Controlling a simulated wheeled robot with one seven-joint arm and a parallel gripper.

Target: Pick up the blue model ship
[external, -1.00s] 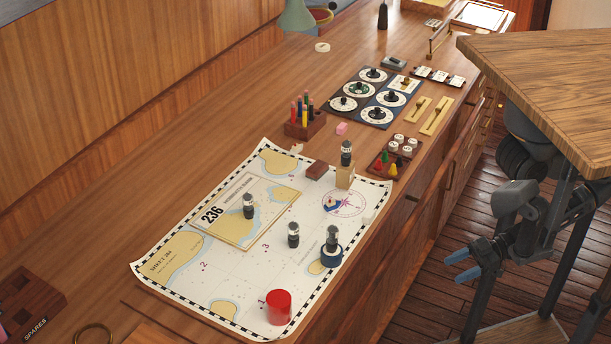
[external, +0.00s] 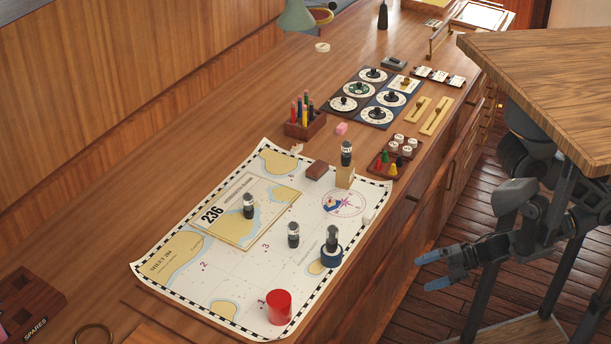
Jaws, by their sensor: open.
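A small blue shape with some white and red (external: 331,203), which looks like the blue model ship, sits on the chart's compass rose (external: 349,211). It is too small to make out in detail. My gripper (external: 433,271) has blue fingertips set apart and nothing between them. It is off the right side of the chart desk, in front of the drawer fronts and over the plank floor, well apart from the ship.
The chart (external: 222,266) also bears a red cylinder (external: 279,307), a dark piece in a blue ring (external: 331,256), several dark-and-white pieces, and a tan block (external: 345,176). A wooden tabletop (external: 550,90) hangs over my arm.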

